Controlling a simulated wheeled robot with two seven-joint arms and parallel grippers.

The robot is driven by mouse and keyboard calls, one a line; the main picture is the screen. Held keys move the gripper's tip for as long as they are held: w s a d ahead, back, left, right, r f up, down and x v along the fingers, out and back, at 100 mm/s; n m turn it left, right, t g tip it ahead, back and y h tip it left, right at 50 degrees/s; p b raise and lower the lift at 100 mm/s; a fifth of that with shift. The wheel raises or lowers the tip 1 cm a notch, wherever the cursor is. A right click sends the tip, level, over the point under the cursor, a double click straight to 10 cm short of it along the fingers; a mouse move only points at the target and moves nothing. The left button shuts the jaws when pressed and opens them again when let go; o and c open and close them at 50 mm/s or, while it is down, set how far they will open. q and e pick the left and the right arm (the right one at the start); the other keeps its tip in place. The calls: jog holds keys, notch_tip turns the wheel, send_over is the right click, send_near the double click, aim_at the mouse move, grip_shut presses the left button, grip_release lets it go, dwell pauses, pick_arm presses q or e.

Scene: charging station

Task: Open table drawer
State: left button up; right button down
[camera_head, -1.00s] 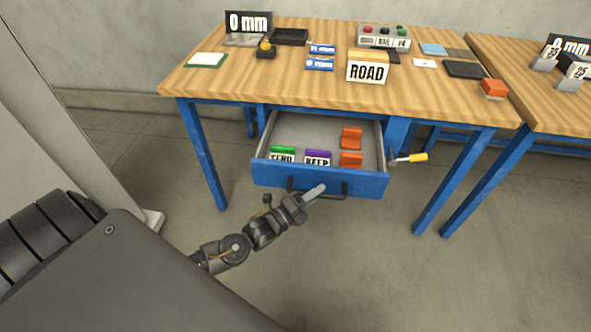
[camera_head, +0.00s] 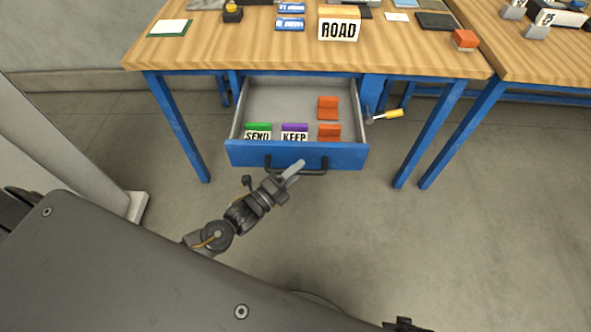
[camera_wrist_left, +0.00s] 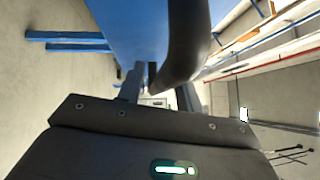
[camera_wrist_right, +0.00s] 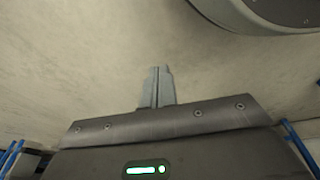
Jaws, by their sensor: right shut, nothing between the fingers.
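The blue-fronted table drawer (camera_head: 297,154) stands pulled out from under the wooden table (camera_head: 230,60), its inside showing. Its dark bar handle (camera_head: 313,172) is on the front panel. My left gripper (camera_head: 293,169) is at the handle, near its middle. In the left wrist view the fingers (camera_wrist_left: 160,92) are apart, with the thick dark handle (camera_wrist_left: 188,40) between or just before them; whether they touch it I cannot tell. In the right wrist view my right gripper (camera_wrist_right: 156,85) is shut and empty above bare floor, away from the drawer.
The drawer holds a green SEND block (camera_head: 257,132), a purple KEEP block (camera_head: 294,132) and orange pieces (camera_head: 328,107). A yellow-handled tool (camera_head: 386,114) sticks out by the drawer's right side. A ROAD block (camera_head: 339,24) is on the table. Floor before the table is clear.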

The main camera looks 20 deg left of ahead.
pick_arm(q)
jog(key=v, duration=1)
jog(key=shift+s+a, duration=0.15)
jog(key=shift+s, duration=0.2)
pick_arm(e)
jog(key=shift+w+a+r, duration=0.15)
jog(key=shift+w+r, duration=0.2)
jog(key=shift+r, duration=0.25)
pick_arm(q)
jog(key=shift+f, duration=0.1)
pick_arm(e)
jog(key=shift+s+f, duration=0.1)
jog(key=shift+s, duration=0.1)
